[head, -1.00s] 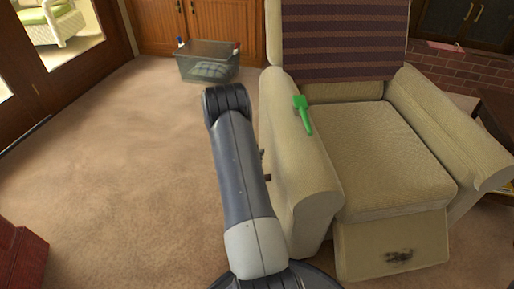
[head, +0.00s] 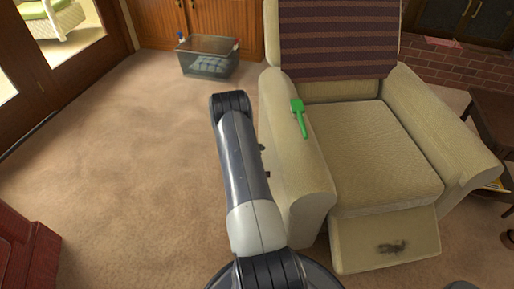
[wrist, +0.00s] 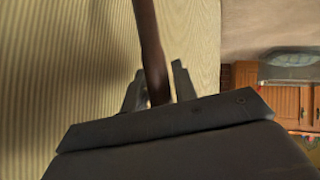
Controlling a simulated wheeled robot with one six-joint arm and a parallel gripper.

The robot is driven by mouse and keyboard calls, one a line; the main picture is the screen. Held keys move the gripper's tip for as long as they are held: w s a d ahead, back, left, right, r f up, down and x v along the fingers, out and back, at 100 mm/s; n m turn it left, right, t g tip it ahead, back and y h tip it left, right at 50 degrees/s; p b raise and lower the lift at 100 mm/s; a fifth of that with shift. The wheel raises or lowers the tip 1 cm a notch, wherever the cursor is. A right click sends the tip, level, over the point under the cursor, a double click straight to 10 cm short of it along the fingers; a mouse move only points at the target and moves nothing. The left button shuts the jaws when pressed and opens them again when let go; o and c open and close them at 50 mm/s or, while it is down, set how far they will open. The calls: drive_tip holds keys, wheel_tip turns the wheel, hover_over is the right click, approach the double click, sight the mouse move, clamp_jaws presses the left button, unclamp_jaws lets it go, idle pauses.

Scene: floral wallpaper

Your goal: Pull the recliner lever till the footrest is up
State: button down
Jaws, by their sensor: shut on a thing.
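The recliner (head: 384,150) is beige, with a striped dark throw over its back. Its footrest (head: 372,238) hangs low at the front, sloping outward at its bottom edge, with a dark mark on it. The lever (wrist: 149,45) is a brown bar beside the ribbed beige side of the chair in the wrist view. My gripper (wrist: 157,85) is shut on the lever, one finger on each side of it. In the head view my arm hides the gripper and most of the lever at the chair's left side.
A green brush-like object (head: 299,116) lies on the left armrest. Red furniture (head: 28,252) is at the lower left, and a dark side table (head: 492,122) at the right. The carpet (head: 120,150) to the left is clear.

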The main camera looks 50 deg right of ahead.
drive_tip(key=shift+w+a+r+t, duration=0.1)
drive_tip(key=shift+w+t, duration=0.2)
drive_tip(key=shift+w, duration=0.55)
drive_tip(key=c, duration=1.5)
unclamp_jaws()
drive_tip(key=shift+w, duration=0.1)
drive_tip(key=shift+o, duration=0.2)
drive_tip(key=s+a+f+p+v, duration=0.1)
drive_tip(key=p+v, duration=0.5)
drive_tip(key=v, duration=0.6)
drive_tip(key=shift+s+f+p, duration=0.15)
drive_tip(key=shift+p, duration=0.25)
